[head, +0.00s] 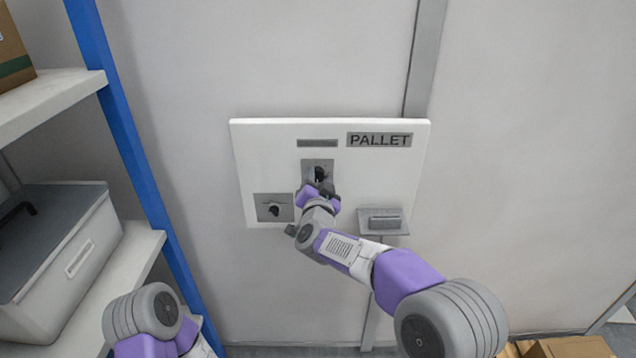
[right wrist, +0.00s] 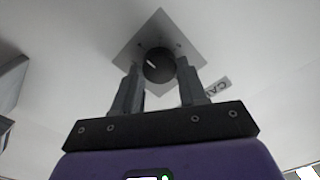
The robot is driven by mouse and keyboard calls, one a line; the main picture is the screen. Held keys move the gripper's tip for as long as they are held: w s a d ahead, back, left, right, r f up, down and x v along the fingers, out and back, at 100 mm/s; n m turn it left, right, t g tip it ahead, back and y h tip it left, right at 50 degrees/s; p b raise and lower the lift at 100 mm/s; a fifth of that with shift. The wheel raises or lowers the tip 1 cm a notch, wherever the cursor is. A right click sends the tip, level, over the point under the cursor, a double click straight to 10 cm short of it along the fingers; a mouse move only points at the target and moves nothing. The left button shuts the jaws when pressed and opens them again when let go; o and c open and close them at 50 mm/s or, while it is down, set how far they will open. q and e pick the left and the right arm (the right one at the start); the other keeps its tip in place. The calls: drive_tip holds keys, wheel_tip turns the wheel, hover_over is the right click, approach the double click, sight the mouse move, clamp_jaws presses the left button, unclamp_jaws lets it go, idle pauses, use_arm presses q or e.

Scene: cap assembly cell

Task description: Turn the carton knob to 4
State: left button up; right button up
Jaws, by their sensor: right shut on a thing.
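The knob in my right gripper (head: 321,188) is a round black knob (right wrist: 160,66) with a white pointer mark, on a square grey plate (head: 318,164) in the upper middle of the white panel. A label starting with "CA" (right wrist: 217,90) shows beside it in the right wrist view, partly hidden by a finger. My right gripper is shut on this carton knob, one finger on each side. Its scale numbers are too small to read. My left arm shows at the lower left of the head view, but its gripper does not.
The white panel (head: 265,150) carries a "PALLET" sign (head: 380,140), a second black knob (head: 274,210) at lower left and a grey box-like fitting (head: 383,222) at lower right. A blue-posted shelf (head: 125,130) with a grey bin (head: 75,255) stands at left.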

idle(0.3)
drive_tip(key=o, duration=1.1)
drive_tip(key=shift+c, duration=0.2)
drive_tip(key=s, duration=0.7)
drive_tip(key=shift+s, duration=0.3)
